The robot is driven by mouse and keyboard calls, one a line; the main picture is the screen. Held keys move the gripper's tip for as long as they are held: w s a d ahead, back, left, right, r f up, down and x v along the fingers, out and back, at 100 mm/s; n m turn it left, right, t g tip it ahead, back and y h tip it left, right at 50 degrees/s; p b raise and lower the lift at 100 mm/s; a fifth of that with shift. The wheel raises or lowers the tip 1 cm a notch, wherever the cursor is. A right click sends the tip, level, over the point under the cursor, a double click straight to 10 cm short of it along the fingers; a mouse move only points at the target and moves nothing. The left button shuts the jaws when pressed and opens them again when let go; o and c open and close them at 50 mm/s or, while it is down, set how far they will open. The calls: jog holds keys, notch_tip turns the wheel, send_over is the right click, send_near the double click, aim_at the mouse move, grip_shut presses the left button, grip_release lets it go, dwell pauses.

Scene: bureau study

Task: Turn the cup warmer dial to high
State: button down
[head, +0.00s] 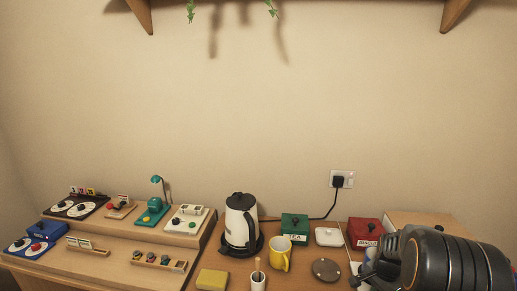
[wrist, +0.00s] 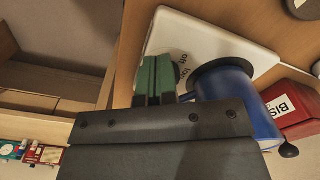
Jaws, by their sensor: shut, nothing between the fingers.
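The cup warmer (wrist: 188,35) is a white slab with a dark round plate, and the words "off" and "low" show on it. A blue mug (wrist: 235,105) is at the dark plate. My gripper (wrist: 157,62) is shut and empty, its green fingers over the warmer's labelled end, beside the mug. The dial cannot be made out and may be hidden by the fingers. Whether the fingertips touch anything is unclear.
A red biscuit box (wrist: 298,108) with a black knob stands close beside the mug. In the head view a green tea box (head: 295,226), yellow mug (head: 279,257), round grey disc (head: 326,269) and kettle (head: 240,219) stand to the left. A wooden box (head: 420,219) is behind my arm.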

jog(key=shift+s+a+f, duration=0.1)
jog(key=shift+a+f, duration=0.15)
jog(key=shift+f, duration=0.35)
jog(key=shift+a+f, duration=0.15)
jog(key=shift+a, duration=0.1)
jog(key=r+p, duration=0.2)
jog(key=r, duration=0.1)
jog(key=r+p, duration=0.2)
jog(key=r, duration=0.1)
jog(key=shift+w+d+r+p, duration=0.15)
jog(key=shift+w+r+p, duration=0.1)
jog(key=shift+p, duration=0.15)
